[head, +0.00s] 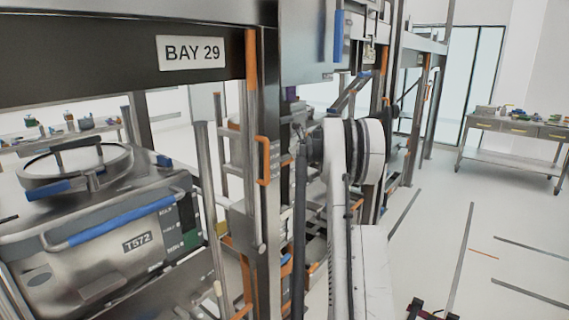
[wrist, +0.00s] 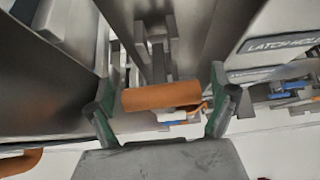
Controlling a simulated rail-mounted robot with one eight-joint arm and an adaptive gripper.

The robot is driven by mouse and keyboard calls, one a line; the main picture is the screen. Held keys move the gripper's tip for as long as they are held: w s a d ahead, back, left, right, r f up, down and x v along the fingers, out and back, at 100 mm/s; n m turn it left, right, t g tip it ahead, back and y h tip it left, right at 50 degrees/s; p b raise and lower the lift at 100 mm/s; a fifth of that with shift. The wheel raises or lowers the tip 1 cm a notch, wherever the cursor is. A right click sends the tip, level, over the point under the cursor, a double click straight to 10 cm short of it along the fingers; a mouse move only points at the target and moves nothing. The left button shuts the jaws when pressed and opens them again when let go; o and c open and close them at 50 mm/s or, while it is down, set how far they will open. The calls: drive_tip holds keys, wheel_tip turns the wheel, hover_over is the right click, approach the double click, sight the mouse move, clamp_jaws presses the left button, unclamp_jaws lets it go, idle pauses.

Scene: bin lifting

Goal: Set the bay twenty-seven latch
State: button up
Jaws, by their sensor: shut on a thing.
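In the wrist view, my gripper (wrist: 163,93) has its green-padded fingers at the two ends of an orange latch handle (wrist: 150,98) and is shut on it. The handle is a short bar lying across the picture, in front of a grey metal bracket (wrist: 157,52). In the head view, my gripper is hidden behind my arm and the rack posts. No bay twenty-seven sign is readable; the readable sign (head: 191,52) says BAY 29.
In the head view, a steel bin (head: 95,262) marked T572 with blue handles sits in the near bay. An orange handle (head: 264,160) is on the near post. A workbench (head: 515,130) stands at the back right. The right-hand floor is mostly clear.

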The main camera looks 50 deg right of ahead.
drive_tip(key=shift+w, duration=0.15)
drive_tip(key=o, duration=1.4)
drive_tip(key=shift+w+f, duration=0.1)
drive_tip(key=shift+c, duration=0.2)
drive_tip(key=shift+w, duration=0.1)
drive_tip(key=v, duration=1.2)
drive_tip(key=shift+a, duration=0.1)
